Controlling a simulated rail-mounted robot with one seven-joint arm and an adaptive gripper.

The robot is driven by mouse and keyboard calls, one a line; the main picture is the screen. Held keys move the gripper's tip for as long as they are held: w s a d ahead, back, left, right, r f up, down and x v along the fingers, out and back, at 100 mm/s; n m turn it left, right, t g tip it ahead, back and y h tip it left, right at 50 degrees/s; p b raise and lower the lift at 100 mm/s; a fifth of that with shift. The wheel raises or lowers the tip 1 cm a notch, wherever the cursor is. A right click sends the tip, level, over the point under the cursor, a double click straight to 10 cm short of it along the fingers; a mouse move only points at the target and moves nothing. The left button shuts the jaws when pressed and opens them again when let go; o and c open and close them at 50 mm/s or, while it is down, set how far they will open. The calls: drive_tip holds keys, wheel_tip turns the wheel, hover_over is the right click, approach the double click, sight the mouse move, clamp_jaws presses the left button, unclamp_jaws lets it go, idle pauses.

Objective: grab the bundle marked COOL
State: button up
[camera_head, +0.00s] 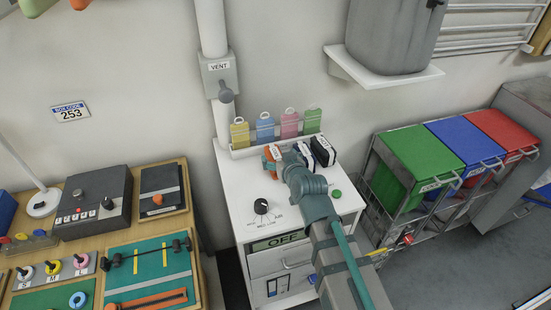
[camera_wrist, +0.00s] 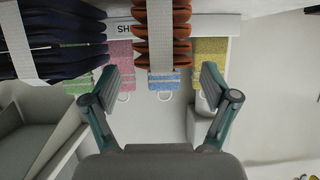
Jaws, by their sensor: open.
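Three banded bundles lie in a row on the white cabinet top (camera_head: 235,185). The orange bundle (camera_head: 269,157) is on the left, a navy bundle (camera_head: 304,153) is in the middle, and a darker bundle (camera_head: 323,151) is on the right. No COOL marking is legible on any of them. My gripper (camera_wrist: 160,85) is open and empty. In the wrist view the orange bundle (camera_wrist: 178,32) with its pale band lies ahead, in line with the gap between my fingers. A dark bundle (camera_wrist: 80,22) is to its left. In the head view my arm hides part of the row.
Yellow (camera_head: 239,133), blue (camera_head: 265,129), pink (camera_head: 289,124) and green (camera_head: 312,120) tags stand behind the bundles. A knob (camera_head: 261,206) and green button (camera_head: 337,193) are on the cabinet top. A vent pipe (camera_head: 211,30) rises behind; coloured bins (camera_head: 420,155) stand right.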

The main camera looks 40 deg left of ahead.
sight(277, 155)
drive_tip(key=p+x, duration=0.1)
drive_tip(key=x, duration=0.2)
drive_tip(key=shift+a+f, duration=0.1)
drive_tip(key=shift+a, duration=0.15)
drive_tip(key=c, duration=1.4)
